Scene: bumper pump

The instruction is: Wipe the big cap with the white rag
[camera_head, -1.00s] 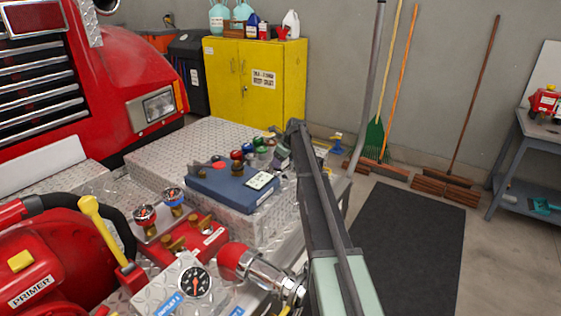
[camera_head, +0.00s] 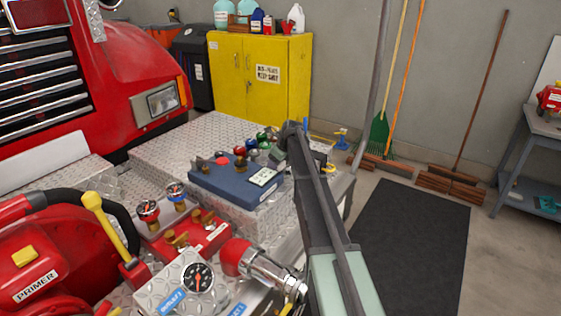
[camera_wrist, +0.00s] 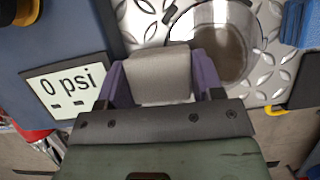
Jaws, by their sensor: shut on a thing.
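My gripper (camera_wrist: 158,85) has purple fingers shut on a pale grey-white cloth-like block, which looks like the white rag (camera_wrist: 158,76). Just beyond it in the wrist view is a round, dull grey-brown thing with a shiny rim (camera_wrist: 232,45), lying on the diamond plate. It may be the big cap, but I cannot be sure. The rag overlaps its left edge in the picture; I cannot tell whether they touch. In the head view my arm hides most of the gripper and the round thing.
A blue control box (camera_head: 235,185) with a "0 psi" display (camera_wrist: 65,85) is close on the left. A blue item (camera_wrist: 302,22) is at the right. The red pump (camera_head: 50,255) and chrome pipe fitting (camera_head: 270,268) are in front. Free floor with a dark mat (camera_head: 410,245) is at the right.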

